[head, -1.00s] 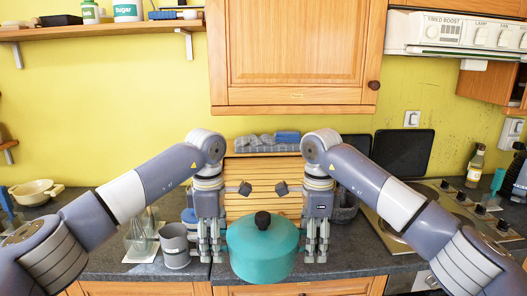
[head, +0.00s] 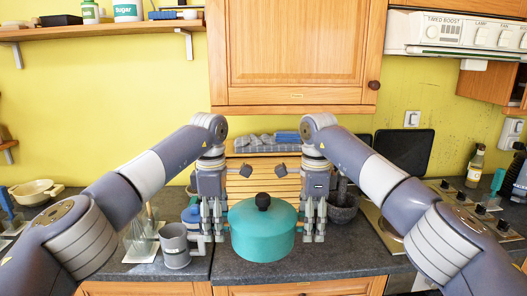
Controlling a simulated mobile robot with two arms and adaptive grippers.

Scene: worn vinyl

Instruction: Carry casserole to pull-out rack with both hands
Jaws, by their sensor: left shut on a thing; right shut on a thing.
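The casserole (head: 262,236) is a teal lidded pot with a dark knob, upright at the middle of the head view. My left gripper (head: 213,232) is at its left side and shut on it. My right gripper (head: 315,230) is at its right side and shut on it. The handles are hidden by the fingers. I cannot tell whether the pot's base touches the counter. No pull-out rack is clearly recognisable.
A slatted wooden panel (head: 262,180) stands behind the pot. A grey mug (head: 174,246) is close by my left gripper, and a dark mortar (head: 343,206) is beyond my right gripper. The front of the dark counter (head: 345,262) is clear.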

